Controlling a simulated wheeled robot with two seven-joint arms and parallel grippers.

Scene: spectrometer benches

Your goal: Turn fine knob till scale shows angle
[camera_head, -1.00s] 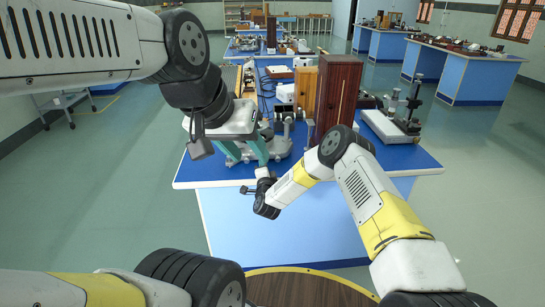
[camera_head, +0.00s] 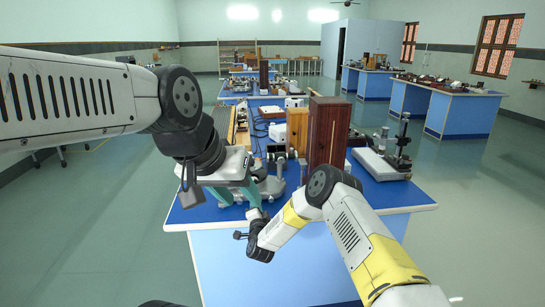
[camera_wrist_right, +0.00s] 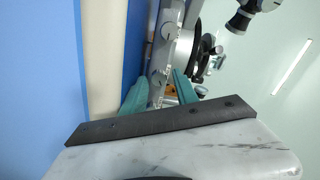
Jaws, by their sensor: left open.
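A grey spectrometer (camera_head: 270,187) stands near the front of the blue bench, partly hidden behind my left gripper. Its fine knob and angle scale are too small to make out. My left gripper (camera_head: 238,203) is over the front left of the bench beside the spectrometer, its teal fingers apart and pointing down. My right arm reaches in from the right, its black wrist low at the bench's front edge. Its fingers do not show clearly there. In the right wrist view my right gripper (camera_wrist_right: 163,82) has its teal fingers apart, with a grey spectrometer part (camera_wrist_right: 163,55) between or beyond them; contact is unclear.
A tall brown wooden box (camera_head: 328,132) and a lighter wooden box (camera_head: 297,130) stand behind the spectrometer. A stand on a white base (camera_head: 382,165) is at the right of the bench (camera_head: 400,193). More equipped benches stand behind and to the right (camera_head: 440,105). Floor is clear on both sides.

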